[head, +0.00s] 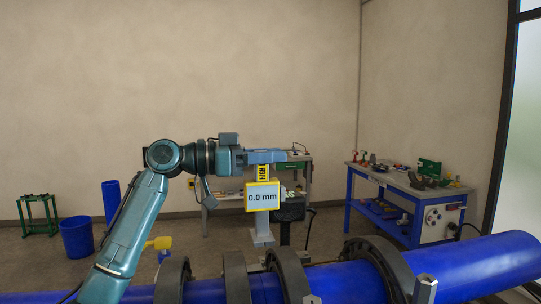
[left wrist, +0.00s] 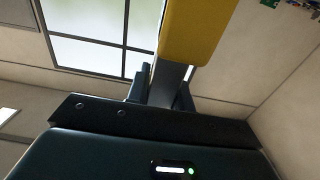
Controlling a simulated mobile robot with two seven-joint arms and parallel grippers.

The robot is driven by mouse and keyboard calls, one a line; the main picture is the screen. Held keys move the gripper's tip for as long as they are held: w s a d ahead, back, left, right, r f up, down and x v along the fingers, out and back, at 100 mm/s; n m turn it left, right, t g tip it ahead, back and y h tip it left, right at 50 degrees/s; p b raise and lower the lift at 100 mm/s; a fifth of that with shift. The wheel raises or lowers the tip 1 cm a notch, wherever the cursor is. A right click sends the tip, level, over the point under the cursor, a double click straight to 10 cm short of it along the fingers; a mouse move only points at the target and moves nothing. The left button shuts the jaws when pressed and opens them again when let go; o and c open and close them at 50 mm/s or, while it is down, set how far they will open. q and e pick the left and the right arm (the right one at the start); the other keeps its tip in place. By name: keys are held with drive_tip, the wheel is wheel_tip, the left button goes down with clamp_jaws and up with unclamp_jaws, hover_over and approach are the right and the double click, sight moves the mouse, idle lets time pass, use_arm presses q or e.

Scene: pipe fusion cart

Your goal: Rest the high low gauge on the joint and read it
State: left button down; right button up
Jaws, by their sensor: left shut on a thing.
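The high low gauge (head: 262,196) has a yellow body, a screen reading 0.0 mm and a grey foot pointing down. My left gripper (head: 268,157) is shut on its upper part and holds it upright. The gauge's foot ends a little above the blue pipe (head: 335,283), in line with the gap between two dark clamp rings; it looks apart from the pipe. The joint's seam cannot be made out. In the left wrist view the gauge's yellow body (left wrist: 198,30) and grey stem show beyond my dark gripper. My right gripper is out of view.
Dark clamp rings (head: 237,277) stand around the pipe along the bottom. A yellow-headed part (head: 158,243) stands at the left clamp. Behind are a blue bin (head: 77,238), a green stand (head: 38,215) and a workbench (head: 410,189) with tools. The air around the gauge is clear.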

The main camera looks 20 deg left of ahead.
use_arm(q)
drive_tip(key=shift+a+r, duration=0.1)
drive_tip(key=b, duration=0.4)
hover_over(269, 207)
drive_tip(key=w, duration=0.1)
drive_tip(key=f, duration=0.4)
drive_tip(key=shift+w+a+f, duration=0.15)
drive_tip(key=shift+w+a, duration=0.05)
drive_tip(key=shift+a, duration=0.2)
wheel_tip(269, 207, down, 3)
drive_tip(key=shift+f+b, duration=0.1)
drive_tip(key=shift+b, duration=0.95)
drive_tip(key=shift+f+b, duration=0.5)
drive_tip(key=shift+f, duration=0.1)
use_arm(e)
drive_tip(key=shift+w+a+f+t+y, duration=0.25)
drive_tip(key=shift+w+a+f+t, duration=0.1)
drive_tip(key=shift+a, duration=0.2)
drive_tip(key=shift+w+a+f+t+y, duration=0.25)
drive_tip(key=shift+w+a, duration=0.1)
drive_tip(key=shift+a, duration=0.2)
use_arm(q)
drive_tip(key=shift+f, duration=0.2)
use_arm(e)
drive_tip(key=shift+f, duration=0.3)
use_arm(q)
drive_tip(key=shift+f+b, duration=0.6)
drive_tip(key=shift+b, duration=0.1)
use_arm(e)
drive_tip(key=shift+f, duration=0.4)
